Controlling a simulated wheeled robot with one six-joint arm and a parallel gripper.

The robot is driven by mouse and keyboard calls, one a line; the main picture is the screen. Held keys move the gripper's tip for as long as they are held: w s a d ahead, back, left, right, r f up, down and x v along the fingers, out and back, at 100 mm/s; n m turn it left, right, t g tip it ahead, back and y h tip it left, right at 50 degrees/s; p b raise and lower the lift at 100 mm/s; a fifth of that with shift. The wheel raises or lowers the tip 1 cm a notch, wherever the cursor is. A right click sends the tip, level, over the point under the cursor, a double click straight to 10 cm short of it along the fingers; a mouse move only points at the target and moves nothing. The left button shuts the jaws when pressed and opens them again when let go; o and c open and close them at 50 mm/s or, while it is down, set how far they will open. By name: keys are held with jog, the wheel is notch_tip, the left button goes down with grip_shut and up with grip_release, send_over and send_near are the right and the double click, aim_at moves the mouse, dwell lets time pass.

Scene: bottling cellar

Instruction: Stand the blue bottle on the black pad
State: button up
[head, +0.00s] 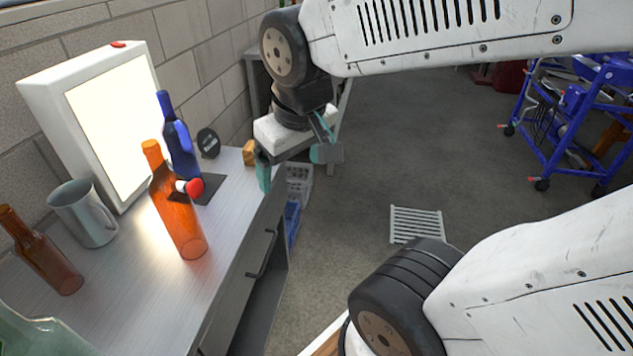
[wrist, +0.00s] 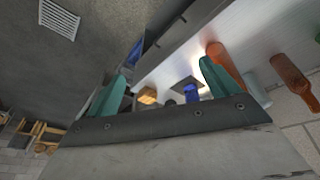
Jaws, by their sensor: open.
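The blue bottle (head: 181,150) stands upright on the desk near the light panel, and its base appears to be on the black pad (head: 211,187). The orange bottle and a red knob partly hide its foot in the head view. In the wrist view the blue bottle (wrist: 192,94) overlaps the dark pad (wrist: 180,85). My gripper (head: 295,152) is open and empty, off the desk's right edge and apart from the bottle. Its two teal fingers also show in the wrist view (wrist: 162,84), with nothing held between them.
An orange bottle (head: 178,222) stands in front of the pad, with a red knob (head: 192,187) beside it. A grey mug (head: 88,216), a brown bottle (head: 42,255) and a lit panel (head: 112,125) are left. A small wooden block (head: 249,153) and a black disc (head: 208,143) stand behind.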

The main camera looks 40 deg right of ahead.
jog(key=s+a+r+g, duration=0.1)
jog(key=s+g, duration=0.1)
jog(key=s, duration=0.5)
jog(key=shift+s+a+y, duration=0.3)
jog(key=shift+a+y, duration=0.05)
jog(key=shift+y, duration=0.05)
jog(key=shift+r, duration=0.1)
dwell(0.4)
